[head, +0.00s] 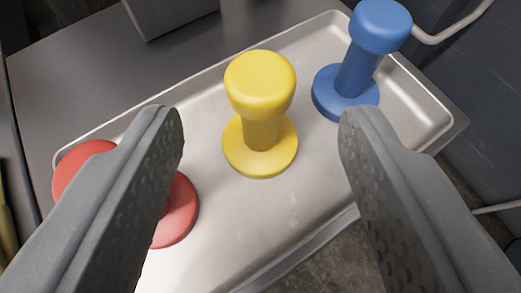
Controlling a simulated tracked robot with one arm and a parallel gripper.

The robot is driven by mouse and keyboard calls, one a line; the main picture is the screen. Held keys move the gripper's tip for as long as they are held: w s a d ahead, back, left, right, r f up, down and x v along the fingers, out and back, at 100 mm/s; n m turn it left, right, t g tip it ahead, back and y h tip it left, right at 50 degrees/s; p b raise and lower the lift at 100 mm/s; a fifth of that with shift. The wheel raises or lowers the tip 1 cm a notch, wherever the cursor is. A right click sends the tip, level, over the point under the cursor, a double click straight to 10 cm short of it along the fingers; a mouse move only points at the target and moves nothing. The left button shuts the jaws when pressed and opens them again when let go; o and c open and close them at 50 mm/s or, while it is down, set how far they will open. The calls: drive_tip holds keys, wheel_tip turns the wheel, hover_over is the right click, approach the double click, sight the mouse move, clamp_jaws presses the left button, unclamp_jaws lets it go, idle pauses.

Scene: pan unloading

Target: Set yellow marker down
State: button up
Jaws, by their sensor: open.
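The yellow marker (260,112) stands upright on its round base in the middle of a shallow metal pan (309,211). My gripper (258,125) is open, with its two grey fingers spread to the left and right of the yellow marker. There is a clear gap between each finger and the marker, and nothing is held. My left finger hides part of a red marker (176,217) in the pan's left part.
A blue marker (358,66) stands in the pan's right part, just beyond my right finger's tip. A grey surface (75,75) lies behind the pan, with a metal box (172,14) at the back. A pale cable (455,30) runs at top right.

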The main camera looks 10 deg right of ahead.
drive_tip(key=s+a+r+n+t+y, duration=0.1)
drive_tip(key=s+a+r, duration=0.5)
drive_tip(key=r, duration=0.7)
drive_tip(key=s+a+r+n+t+y, duration=0.1)
drive_tip(key=s+a+r, duration=0.4)
drive_tip(key=r, duration=0.7)
drive_tip(key=s+a+r+t+y, duration=0.1)
drive_tip(key=s+a+r, duration=0.5)
drive_tip(key=r, duration=0.7)
drive_tip(key=shift+s+a+r+n+t+p, duration=0.3)
drive_tip(key=shift+s+a+r+n, duration=0.1)
drive_tip(key=shift+a, duration=0.25)
drive_tip(key=shift+w, duration=0.1)
